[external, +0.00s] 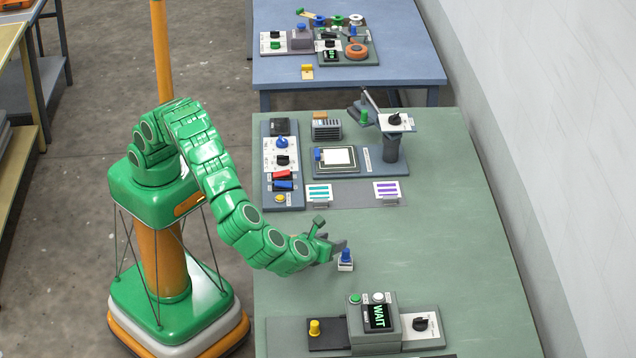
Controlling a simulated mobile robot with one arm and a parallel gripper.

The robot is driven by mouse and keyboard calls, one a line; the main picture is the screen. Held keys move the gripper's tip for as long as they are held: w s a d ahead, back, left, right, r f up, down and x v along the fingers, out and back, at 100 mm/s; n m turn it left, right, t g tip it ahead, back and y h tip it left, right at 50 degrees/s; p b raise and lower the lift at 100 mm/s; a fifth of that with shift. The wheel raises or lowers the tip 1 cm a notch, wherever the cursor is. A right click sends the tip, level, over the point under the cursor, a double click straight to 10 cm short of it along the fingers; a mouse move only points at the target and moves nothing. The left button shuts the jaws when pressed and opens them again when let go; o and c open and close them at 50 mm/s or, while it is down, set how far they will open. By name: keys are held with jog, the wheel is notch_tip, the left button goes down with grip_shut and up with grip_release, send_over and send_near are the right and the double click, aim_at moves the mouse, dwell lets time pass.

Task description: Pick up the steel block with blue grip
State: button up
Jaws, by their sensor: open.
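A small pale block with a blue grip (346,256) stands upright on the green table (450,250), right of the table's left edge. It looks like the steel block. My gripper (338,248) is open, with its fingers just left of and partly behind the blue grip. The grip does not appear to be held. Whether a finger touches it cannot be told from this view.
The press station with a green WAIT display (380,315) stands at the front, with a yellow knob (314,327) on its left. A control panel (283,165), a framed plate (336,158) and a lever post (391,145) stand farther back. The table's right side is clear.

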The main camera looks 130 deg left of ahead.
aim_at(344, 252)
jog(key=shift+m+t, duration=0.3)
jog(key=shift+m, duration=0.3)
jog(key=w+d+f, duration=0.2)
jog(key=f, duration=0.1)
jog(key=shift+w, duration=0.15)
jog(key=shift+a, duration=0.1)
jog(key=shift+x, duration=1.1)
jog(key=shift+w+r+x, duration=0.15)
jog(key=shift+r+x, duration=0.05)
jog(key=shift+x, duration=1.1)
jog(key=shift+w+r+x, duration=0.1)
jog(key=shift+r+x, duration=0.05)
jog(key=shift+x, duration=1.2)
jog(key=shift+a, duration=0.2)
grip_shut()
